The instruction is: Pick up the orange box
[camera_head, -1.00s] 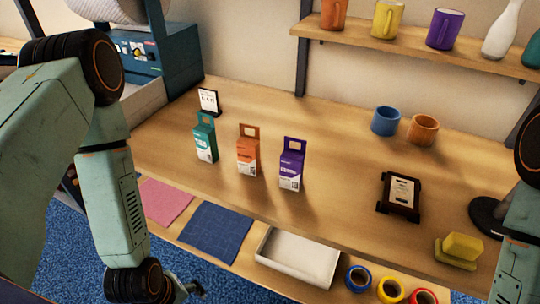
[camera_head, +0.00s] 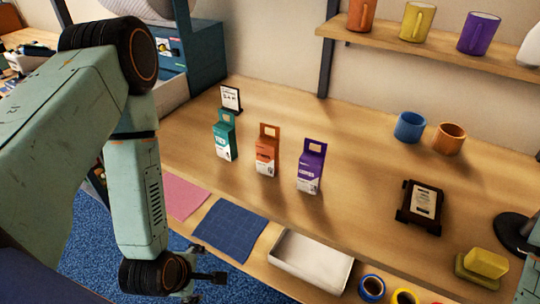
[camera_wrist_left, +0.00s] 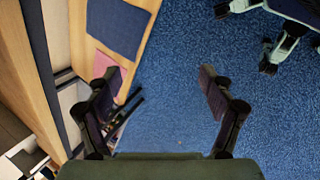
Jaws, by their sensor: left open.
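The orange box (camera_head: 267,152) stands upright on the wooden counter, between a teal box (camera_head: 225,138) and a purple box (camera_head: 310,168). It has a hanging tab with a hole at the top and a pale lower front. My left gripper (camera_head: 208,287) is below and in front of the counter, over the blue floor, well away from the orange box. In the left wrist view its two fingers (camera_wrist_left: 160,78) are spread apart with nothing between them. The orange box is not in that view. My right gripper is not in view.
A small sign (camera_head: 231,98) stands behind the boxes. A black-framed device (camera_head: 420,207) and two mugs (camera_head: 410,126) are to the right.

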